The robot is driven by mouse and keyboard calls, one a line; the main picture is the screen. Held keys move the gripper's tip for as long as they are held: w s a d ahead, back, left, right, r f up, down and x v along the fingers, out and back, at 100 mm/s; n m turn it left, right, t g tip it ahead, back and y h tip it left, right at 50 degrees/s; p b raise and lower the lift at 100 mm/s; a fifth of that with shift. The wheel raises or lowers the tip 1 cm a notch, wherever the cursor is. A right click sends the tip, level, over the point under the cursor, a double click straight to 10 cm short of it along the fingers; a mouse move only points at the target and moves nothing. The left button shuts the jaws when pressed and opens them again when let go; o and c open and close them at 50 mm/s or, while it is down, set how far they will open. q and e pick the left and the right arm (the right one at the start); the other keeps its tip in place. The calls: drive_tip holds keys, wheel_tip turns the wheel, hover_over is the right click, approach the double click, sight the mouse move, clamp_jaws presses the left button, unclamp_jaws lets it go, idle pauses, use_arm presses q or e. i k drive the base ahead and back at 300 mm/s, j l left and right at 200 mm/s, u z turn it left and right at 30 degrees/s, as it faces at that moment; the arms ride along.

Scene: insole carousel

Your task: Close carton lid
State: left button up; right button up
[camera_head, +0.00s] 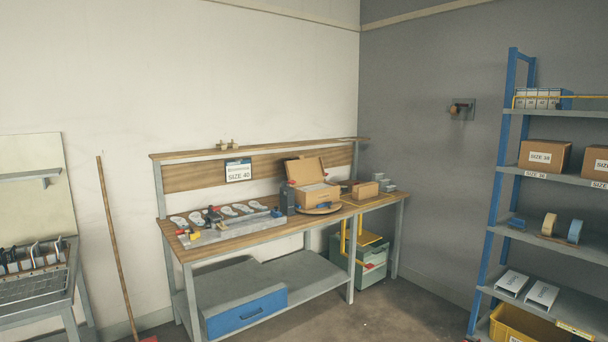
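A brown carton (317,194) stands on the right part of the wooden workbench (240,236). Its lid (306,170) is raised and leans back, so the carton is open. Something pale shows inside the opening. The carton rests on a round wooden disc (318,210). Neither of my grippers shows in the head view.
A dark block (287,198) stands just left of the carton, and a grey tray (229,228) with insoles lies further left. A smaller brown box (365,190) is to its right. A blue shelf rack (494,193) stands at right. Floor in front is clear.

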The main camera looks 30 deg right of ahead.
sight(303, 170)
drive_tip(key=i+l+z, duration=1.05)
drive_tip(key=i, duration=0.45)
drive_tip(key=i+z, duration=0.35)
drive_tip(key=i, duration=0.35)
